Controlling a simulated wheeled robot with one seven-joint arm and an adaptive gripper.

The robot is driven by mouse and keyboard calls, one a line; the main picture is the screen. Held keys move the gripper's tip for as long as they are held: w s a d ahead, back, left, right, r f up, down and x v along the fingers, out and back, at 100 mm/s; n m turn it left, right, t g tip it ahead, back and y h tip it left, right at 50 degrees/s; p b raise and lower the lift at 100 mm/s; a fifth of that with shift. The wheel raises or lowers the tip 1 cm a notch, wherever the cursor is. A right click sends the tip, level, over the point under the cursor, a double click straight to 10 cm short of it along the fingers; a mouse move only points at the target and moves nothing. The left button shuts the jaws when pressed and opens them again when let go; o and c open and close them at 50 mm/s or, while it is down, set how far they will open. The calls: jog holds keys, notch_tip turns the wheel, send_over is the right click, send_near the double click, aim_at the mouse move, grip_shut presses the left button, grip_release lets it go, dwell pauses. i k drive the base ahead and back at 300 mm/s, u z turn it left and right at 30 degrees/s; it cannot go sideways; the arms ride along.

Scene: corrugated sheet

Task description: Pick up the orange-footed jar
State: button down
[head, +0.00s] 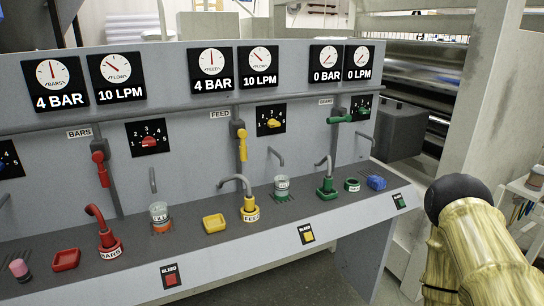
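The orange-footed jar (159,213) stands upright on the dark top of the console's sloping ledge, left of the middle of the head view. It is a small clear jar with a pale band of lettering and an orange base. A similar jar with a green base (281,187) stands further right. My arm shows at the right edge, with a dark rounded joint and pale yellow links. My gripper is not in view, so its state does not show.
A red spout (104,232) stands left of the jar. A yellow dish (214,223) and yellow spout (249,205) stand to its right. A thin grey pipe (153,180) rises just behind it. The grey panel (190,130) with gauges and valves backs the ledge. A pale pillar (490,90) stands at right.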

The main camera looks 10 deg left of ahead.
aim_at(160, 217)
jog(key=z, duration=1.65)
jog(key=i, duration=1.2)
jog(key=u, duration=4)
